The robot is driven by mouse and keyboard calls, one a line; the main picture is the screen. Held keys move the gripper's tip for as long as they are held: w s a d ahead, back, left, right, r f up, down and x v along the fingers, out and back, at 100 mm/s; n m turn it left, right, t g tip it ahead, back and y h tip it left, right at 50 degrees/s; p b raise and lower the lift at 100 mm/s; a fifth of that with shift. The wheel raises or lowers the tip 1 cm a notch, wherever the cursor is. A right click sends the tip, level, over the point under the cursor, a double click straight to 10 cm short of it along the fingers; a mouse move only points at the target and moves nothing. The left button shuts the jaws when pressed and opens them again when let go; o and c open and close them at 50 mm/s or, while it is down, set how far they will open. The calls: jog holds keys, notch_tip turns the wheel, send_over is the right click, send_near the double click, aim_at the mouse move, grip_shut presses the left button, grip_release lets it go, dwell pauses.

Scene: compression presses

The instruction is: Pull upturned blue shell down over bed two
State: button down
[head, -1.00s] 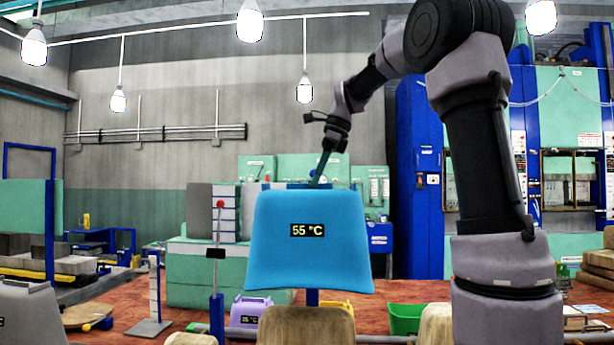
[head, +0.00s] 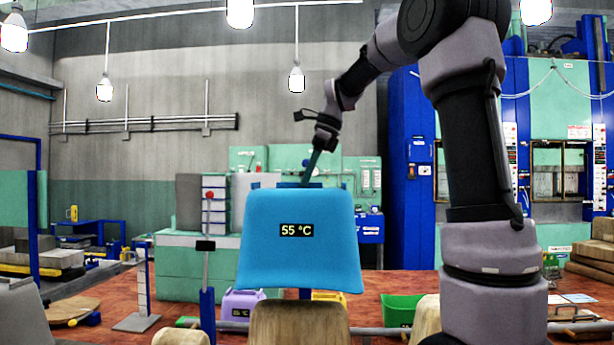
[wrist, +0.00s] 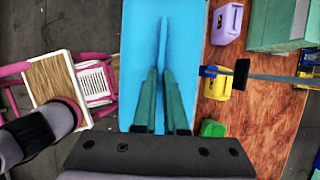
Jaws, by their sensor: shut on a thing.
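The blue shell (head: 300,260) stands raised in the head view, its broad face towards me and marked "55 °C". My gripper (head: 306,184) is at its top edge and shut on it. In the wrist view the green fingers (wrist: 165,80) lie over the blue shell (wrist: 145,25); their grip on the edge is hard to make out. Below the shell in the head view is a tan rounded block (head: 300,325) on the middle station, probably bed two. A narrow gap separates them. A blue post (head: 305,294) shows between them.
A grey shell (head: 20,315) and another tan block (head: 180,338) are at left. A purple container (head: 242,302) and a green bin (head: 400,310) stand on the red-brown floor behind. A thin post with a red knob (head: 208,230) rises left of the blue shell.

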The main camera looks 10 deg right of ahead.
notch_tip(320, 180, down, 28)
jog(key=shift+f, duration=0.1)
dwell(1.6)
jog(key=shift+f, duration=0.55)
dwell(0.5)
jog(key=c, duration=0.9)
grip_release()
jog(key=v, duration=1)
jog(key=shift+d+r, duration=0.1)
jog(key=shift+r, duration=0.25)
